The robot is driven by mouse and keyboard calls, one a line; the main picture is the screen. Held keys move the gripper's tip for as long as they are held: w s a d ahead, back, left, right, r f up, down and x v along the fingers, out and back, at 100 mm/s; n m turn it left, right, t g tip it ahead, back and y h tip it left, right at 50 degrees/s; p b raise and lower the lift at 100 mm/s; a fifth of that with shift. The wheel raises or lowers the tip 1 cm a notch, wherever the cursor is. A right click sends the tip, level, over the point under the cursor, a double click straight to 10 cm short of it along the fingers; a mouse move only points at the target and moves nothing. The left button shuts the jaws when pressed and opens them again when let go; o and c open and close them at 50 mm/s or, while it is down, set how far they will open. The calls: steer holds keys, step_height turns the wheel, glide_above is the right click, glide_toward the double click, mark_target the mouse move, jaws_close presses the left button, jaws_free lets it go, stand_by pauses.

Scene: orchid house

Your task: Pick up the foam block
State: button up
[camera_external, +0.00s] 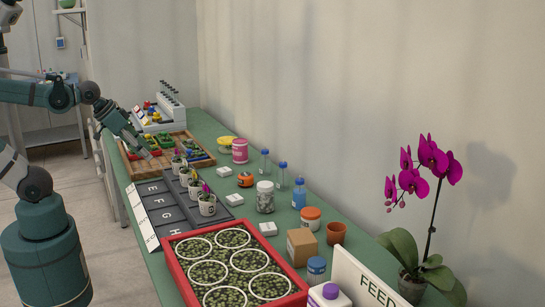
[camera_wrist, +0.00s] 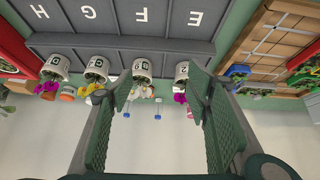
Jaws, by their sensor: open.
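I cannot tell for sure which thing is the foam block. A plain tan cube (camera_external: 302,246) stands on the green bench, right of the red tray; it may be the block or a box. Small white blocks lie farther back on the bench: one (camera_external: 224,171), a second (camera_external: 234,199) and a third (camera_external: 267,229). My gripper (camera_external: 148,152) is at the far left of the bench, over the wooden tray's edge and well away from the cube. In the wrist view my gripper (camera_wrist: 162,95) is open, with nothing between its fingers.
A dark lettered tray (camera_external: 168,218) holds small numbered pots (camera_external: 207,204) close to my gripper. A red tray (camera_external: 178,271) of seedling pots fills the near bench. Bottles, jars and a FEED sign (camera_external: 365,285) stand around the cube. An orchid (camera_external: 430,220) rises at right.

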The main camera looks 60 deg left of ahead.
steer(key=w+d+r+n+g+p, duration=0.25)
steer(key=w+d+n+p, duration=0.2)
steer(key=w, duration=0.45)
steer(key=n+g+p, duration=0.5)
steer(key=n+p, duration=0.4)
steer(key=n, duration=0.6)
glide_above(236, 198)
steer(key=shift+m+t, duration=0.25)
steer(key=shift+a+f, duration=0.2)
steer(key=shift+f, duration=5.85)
steer(key=shift+f, duration=1.3)
